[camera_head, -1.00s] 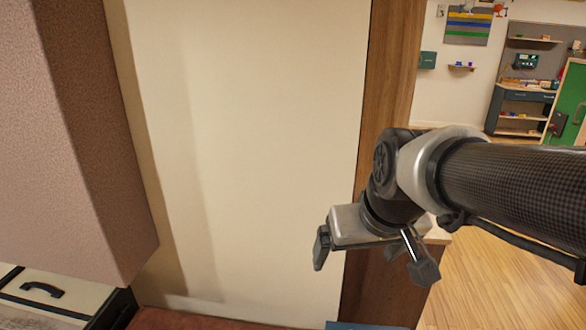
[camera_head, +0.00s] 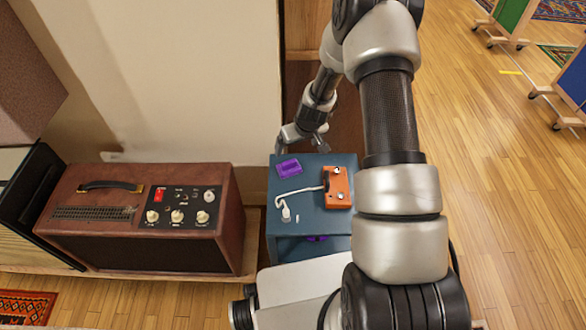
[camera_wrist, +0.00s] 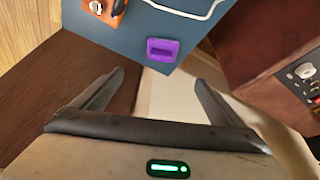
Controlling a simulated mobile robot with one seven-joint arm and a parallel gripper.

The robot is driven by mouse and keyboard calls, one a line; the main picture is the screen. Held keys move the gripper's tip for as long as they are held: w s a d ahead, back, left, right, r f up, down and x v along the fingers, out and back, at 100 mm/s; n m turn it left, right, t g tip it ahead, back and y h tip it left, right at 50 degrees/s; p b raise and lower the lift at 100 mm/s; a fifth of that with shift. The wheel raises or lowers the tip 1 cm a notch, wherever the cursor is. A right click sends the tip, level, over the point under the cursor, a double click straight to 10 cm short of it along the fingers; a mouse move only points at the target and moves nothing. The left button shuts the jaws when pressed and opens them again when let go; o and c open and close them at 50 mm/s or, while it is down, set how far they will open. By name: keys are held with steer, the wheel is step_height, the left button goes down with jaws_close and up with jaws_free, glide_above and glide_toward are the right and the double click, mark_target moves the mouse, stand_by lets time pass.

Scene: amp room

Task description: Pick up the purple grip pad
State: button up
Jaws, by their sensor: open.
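The purple grip pad (camera_head: 289,167) lies flat near the far left corner of the blue cabinet top (camera_head: 309,211) in the head view. In the wrist view the purple grip pad (camera_wrist: 163,49) is above the middle, near the edge of the blue surface, beyond my fingertips. My gripper (camera_wrist: 155,80) is open, with its fingers spread wide and nothing between them. In the head view my gripper (camera_head: 305,138) is just past the far edge of the blue cabinet, behind the pad and apart from it.
An orange pedal (camera_head: 338,187) with a white cable (camera_head: 298,192) lies on the same blue top, right of the pad. A brown amplifier (camera_head: 143,218) stands to the left. A pale wall panel (camera_head: 180,80) rises behind. Wooden floor (camera_head: 500,200) is open to the right.

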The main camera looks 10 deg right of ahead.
steer(key=b, duration=0.3)
glide_toward(289, 162)
steer(key=x, duration=0.5)
steer(key=shift+d, duration=0.25)
steer(key=b+x, duration=0.1)
steer(key=x, duration=0.2)
steer(key=b+x, duration=0.1)
steer(key=x, duration=0.1)
steer(key=shift+w+a+f, duration=0.1)
steer(key=shift+a+f, duration=0.15)
steer(key=shift+f, duration=0.1)
steer(key=c, duration=1.3)
steer(key=shift+o, duration=0.2)
step_height(289, 162, up, 10)
steer(key=p, duration=0.2)
steer(key=shift+p, duration=0.35)
